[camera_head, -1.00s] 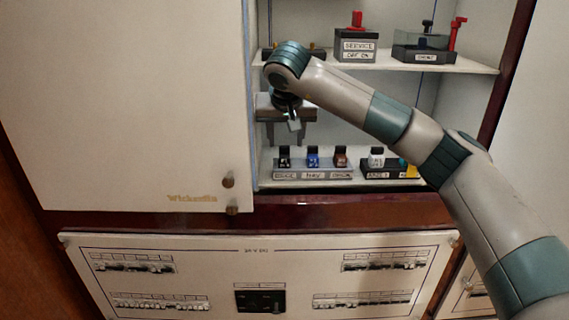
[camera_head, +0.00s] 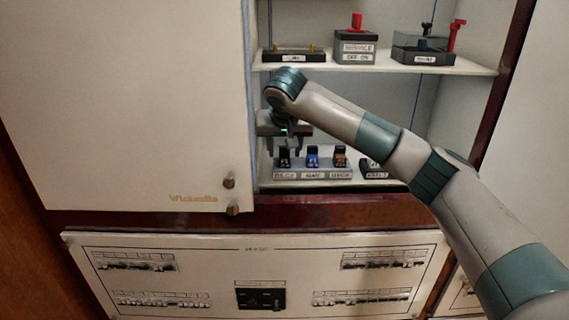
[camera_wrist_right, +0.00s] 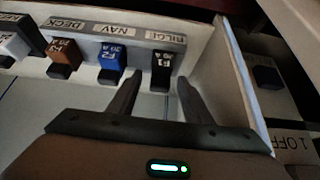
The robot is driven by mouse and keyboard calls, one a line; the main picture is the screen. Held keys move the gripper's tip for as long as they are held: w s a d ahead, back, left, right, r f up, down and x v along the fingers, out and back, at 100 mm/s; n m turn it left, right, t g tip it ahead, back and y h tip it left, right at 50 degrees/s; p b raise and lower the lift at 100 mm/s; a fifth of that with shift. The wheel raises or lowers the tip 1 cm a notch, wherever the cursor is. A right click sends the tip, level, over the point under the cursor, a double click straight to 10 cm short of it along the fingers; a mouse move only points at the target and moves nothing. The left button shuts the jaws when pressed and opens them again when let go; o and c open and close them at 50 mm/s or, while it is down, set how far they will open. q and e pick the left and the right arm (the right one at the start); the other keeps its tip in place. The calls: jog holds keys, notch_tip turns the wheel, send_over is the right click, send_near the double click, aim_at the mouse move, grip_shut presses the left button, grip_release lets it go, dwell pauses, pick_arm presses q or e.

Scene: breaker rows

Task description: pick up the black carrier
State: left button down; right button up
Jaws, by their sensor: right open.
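The black carrier (camera_head: 284,155) stands at the left end of a labelled grey rack on the lower cabinet shelf. It also shows in the right wrist view (camera_wrist_right: 161,66), under the label BILGE. My right gripper (camera_head: 281,146) is open just above it in the head view. In the wrist view my right gripper's fingers (camera_wrist_right: 157,90) point at the black carrier, one towards each side of it, with nothing held. I cannot tell whether they touch it. My left gripper is not in view.
A blue carrier (camera_wrist_right: 110,63) and a brown carrier (camera_wrist_right: 65,57) stand beside it in the rack (camera_head: 313,175). The cabinet side wall (camera_wrist_right: 232,75) is close by. The upper shelf (camera_head: 380,67) holds a service switch (camera_head: 355,47). My forearm hides part of the lower shelf.

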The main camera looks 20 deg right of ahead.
grip_shut()
dwell(0.4)
jog(key=shift+r, duration=0.15)
